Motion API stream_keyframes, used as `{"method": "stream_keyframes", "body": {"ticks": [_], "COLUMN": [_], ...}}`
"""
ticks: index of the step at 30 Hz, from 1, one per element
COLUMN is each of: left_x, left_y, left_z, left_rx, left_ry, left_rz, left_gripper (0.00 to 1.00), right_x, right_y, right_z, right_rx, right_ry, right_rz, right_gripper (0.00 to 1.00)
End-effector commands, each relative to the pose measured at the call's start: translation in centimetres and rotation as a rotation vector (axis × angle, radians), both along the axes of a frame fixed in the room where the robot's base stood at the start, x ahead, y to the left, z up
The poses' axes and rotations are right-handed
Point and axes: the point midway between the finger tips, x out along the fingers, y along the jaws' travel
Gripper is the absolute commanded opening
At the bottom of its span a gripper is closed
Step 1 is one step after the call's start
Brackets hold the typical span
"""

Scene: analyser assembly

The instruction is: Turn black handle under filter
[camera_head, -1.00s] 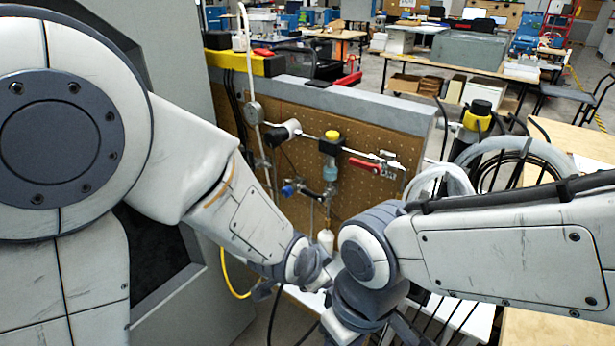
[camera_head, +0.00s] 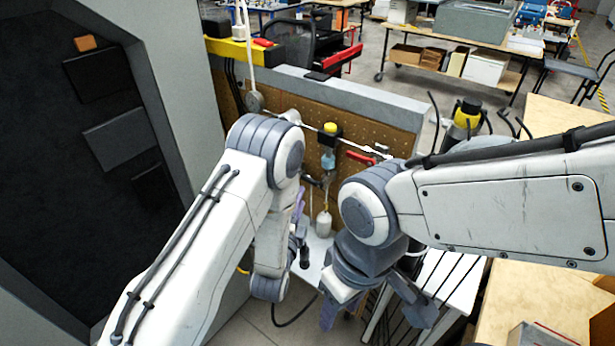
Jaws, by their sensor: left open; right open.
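The filter (camera_head: 328,158), with a yellow top, black body and blue bowl, is mounted on the brown perforated panel (camera_head: 392,140). Dark valve parts (camera_head: 314,182) show just under it, partly behind my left arm; I cannot clearly make out the black handle. My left gripper (camera_head: 300,236) is open, in front of and below the filter, left of the hanging grey-white bottle (camera_head: 324,224). It is partly hidden by its own wrist, and nothing shows between its fingers. My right gripper (camera_head: 372,312) is open and empty, lower and nearer, pointing down.
A red lever (camera_head: 360,158) sits on the panel right of the filter. A thin pipe crosses the panel. A white low surface (camera_head: 440,295) with dark cables lies at the lower right, beside a wooden table (camera_head: 520,310). A dark-fronted cabinet (camera_head: 190,60) stands at the left.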

Motion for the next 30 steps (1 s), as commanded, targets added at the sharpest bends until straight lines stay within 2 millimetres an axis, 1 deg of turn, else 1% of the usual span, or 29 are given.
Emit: {"method": "stream_keyframes", "body": {"ticks": [1, 6, 12, 18, 27, 28, 29, 30], "left_x": [0.9, 4.1, 7.0, 8.5, 8.7, 8.7, 8.7, 8.7], "left_y": [-0.2, -0.9, -1.7, -2.1, -2.1, -2.1, -2.1, -2.1], "left_z": [0.5, 0.5, 0.3, 0.1, 0.1, 0.1, 0.1, 0.1], "left_rx": [-0.003, -0.003, -0.003, -0.002, -0.003, -0.003, -0.003, -0.003], "left_ry": [-0.003, -0.003, 0.000, 0.001, 0.002, 0.002, 0.002, 0.002], "left_rz": [0.000, 0.001, -0.001, -0.001, -0.001, -0.001, -0.001, -0.001], "left_gripper": [0.50, 0.50, 0.50, 0.50, 0.50, 0.42, 0.31, 0.16], "right_x": [0.0, 0.0, 0.0, 0.0, 0.0, 0.0, 0.0, 0.0], "right_y": [0.0, 0.0, 0.0, 0.0, 0.0, 0.0, 0.0, 0.0], "right_z": [0.7, 2.1, 3.1, 3.5, 3.5, 3.5, 3.5, 3.5], "right_rx": [0.000, 0.000, 0.000, 0.000, 0.000, 0.000, 0.000, 0.000], "right_ry": [0.000, 0.000, 0.000, 0.000, 0.000, 0.000, 0.000, 0.000], "right_rz": [0.000, -0.001, -0.001, 0.000, 0.000, 0.000, 0.000, 0.000], "right_gripper": [0.50, 0.50, 0.50, 0.50, 0.50, 0.50, 0.50, 0.50]}}
